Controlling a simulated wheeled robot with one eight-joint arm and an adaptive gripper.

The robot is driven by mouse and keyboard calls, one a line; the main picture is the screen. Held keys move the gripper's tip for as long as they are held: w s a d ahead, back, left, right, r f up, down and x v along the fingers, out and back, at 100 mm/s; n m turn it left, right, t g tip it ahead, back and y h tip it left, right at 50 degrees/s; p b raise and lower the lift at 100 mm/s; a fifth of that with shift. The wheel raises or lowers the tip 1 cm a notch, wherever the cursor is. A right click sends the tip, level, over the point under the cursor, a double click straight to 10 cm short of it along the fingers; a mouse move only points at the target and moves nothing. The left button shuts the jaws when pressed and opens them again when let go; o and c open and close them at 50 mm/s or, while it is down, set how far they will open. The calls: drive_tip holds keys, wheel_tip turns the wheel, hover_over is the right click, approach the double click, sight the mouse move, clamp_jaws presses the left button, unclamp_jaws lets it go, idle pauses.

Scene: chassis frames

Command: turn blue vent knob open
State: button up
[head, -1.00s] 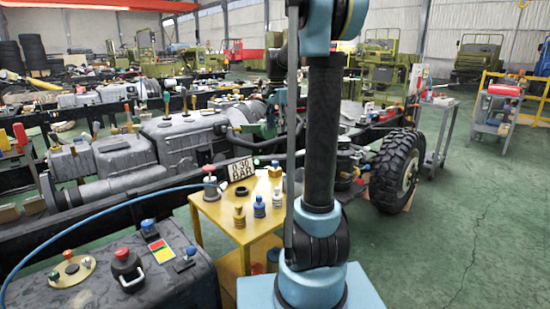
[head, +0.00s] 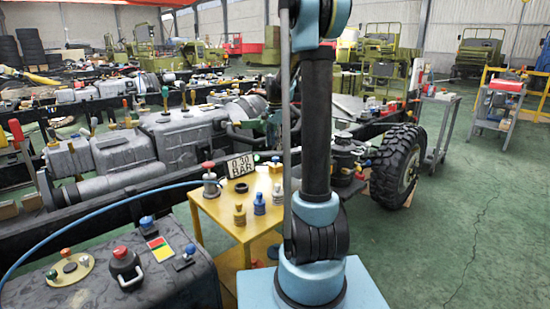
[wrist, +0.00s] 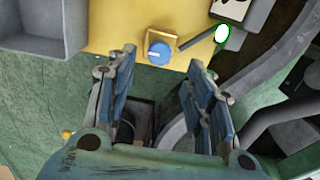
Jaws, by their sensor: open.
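My gripper (wrist: 163,64) is open and empty. Its two blue fingers spread to either side of the knob in the picture, and no contact is visible. The distance between fingertips and knob cannot be told. In the head view my arm's upright link blocks part of the scene, and my gripper cannot be made out clearly.
A grey bin (wrist: 40,25) stands left of the knob; a dark bar and a white card (wrist: 230,8) are at its right. In the head view a yellow table (head: 215,205) holds small bottles and a pressure sign (head: 240,165). A dark tank (head: 190,285) with knobs stands front left.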

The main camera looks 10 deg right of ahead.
sight(276, 158)
drive_tip(key=shift+f, duration=3.2)
drive_tip(key=c, duration=1.1)
